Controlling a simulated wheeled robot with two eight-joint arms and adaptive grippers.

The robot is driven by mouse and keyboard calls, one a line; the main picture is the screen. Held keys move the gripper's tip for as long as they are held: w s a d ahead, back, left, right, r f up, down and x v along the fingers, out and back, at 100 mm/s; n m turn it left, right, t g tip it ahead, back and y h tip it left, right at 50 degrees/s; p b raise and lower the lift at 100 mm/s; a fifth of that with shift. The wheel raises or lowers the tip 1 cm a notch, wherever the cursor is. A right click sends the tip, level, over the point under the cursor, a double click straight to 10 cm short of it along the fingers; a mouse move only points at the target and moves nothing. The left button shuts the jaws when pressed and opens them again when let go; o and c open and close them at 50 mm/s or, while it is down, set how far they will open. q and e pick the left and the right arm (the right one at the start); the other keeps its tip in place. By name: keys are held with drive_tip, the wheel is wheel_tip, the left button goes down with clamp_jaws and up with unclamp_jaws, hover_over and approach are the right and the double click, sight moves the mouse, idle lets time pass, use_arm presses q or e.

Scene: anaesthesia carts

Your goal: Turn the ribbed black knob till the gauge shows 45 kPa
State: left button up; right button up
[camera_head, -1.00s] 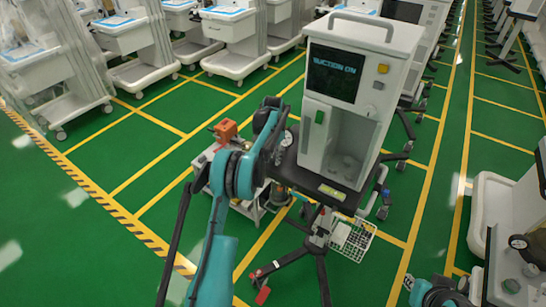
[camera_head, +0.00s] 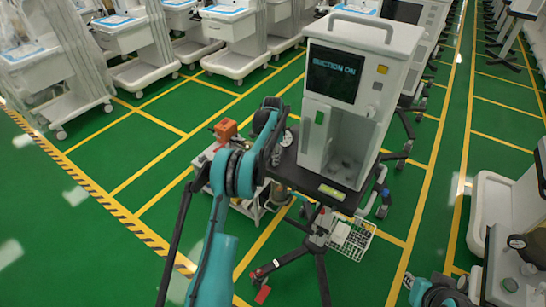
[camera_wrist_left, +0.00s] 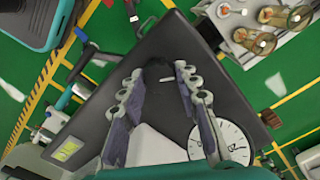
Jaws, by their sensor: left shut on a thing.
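The ribbed black knob (camera_wrist_left: 158,76) shows as a dark shape between my left gripper's fingertips (camera_wrist_left: 156,74) in the left wrist view. The fingers are shut on it, and its ribs are too dark to make out. The gauge (camera_wrist_left: 236,143) is a white round dial at the lower right of that view, partly covered by the right-hand finger. Its figures are too small to read. In the head view my left arm reaches the left side of the white suction unit (camera_head: 313,138), whose screen (camera_head: 334,73) reads "SUCTION ON". The fingertips and knob are hidden there behind the arm.
The unit stands on a dark shelf (camera_head: 334,186) on a wheeled stand with a wire basket (camera_head: 351,240). A small trolley with an orange-brown object (camera_head: 226,129) is close behind my left arm. White carts line the back. Green floor is open at left.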

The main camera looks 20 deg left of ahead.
use_arm(q)
drive_tip(key=o, duration=1.2)
drive_tip(key=shift+c, duration=0.2)
wheel_tip(320, 180, up, 12)
